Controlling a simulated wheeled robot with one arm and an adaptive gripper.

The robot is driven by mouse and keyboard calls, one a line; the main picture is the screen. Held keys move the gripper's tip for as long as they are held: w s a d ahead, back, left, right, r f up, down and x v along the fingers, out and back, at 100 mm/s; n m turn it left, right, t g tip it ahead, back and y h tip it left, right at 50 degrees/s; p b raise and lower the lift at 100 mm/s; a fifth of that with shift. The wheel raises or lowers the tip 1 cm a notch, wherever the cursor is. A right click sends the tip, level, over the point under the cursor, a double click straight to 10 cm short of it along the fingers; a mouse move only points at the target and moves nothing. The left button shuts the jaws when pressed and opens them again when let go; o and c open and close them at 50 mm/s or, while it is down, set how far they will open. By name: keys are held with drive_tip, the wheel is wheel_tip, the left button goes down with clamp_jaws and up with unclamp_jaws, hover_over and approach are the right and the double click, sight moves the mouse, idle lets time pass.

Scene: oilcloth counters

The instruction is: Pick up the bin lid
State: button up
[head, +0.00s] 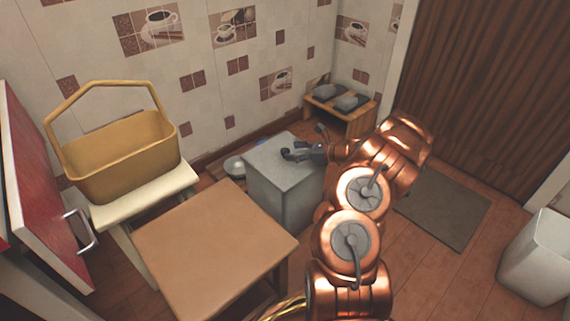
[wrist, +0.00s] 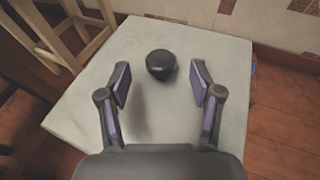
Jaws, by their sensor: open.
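A dark round knob-like piece (wrist: 161,64) sits on the pale grey square top (wrist: 150,36) of a grey box. The box (head: 283,195) stands on the floor in the head view. I cannot tell whether this top is a separate bin lid with the dark piece as its knob. My gripper (wrist: 160,82) is open and empty above the top, its fingers to either side of the dark piece and apart from it. In the head view my gripper (head: 288,153) covers the dark piece.
A tan table (head: 215,245) stands left of the box. A yellow basket (head: 120,158) rests on a cream stool (head: 145,197). A white bin (head: 538,258) stands at the right. A low wooden stand (head: 352,119) is behind. A grey mat (head: 445,210) lies on the floor.

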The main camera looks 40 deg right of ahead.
drive_tip(key=shift+x, duration=1.05)
clamp_jaws()
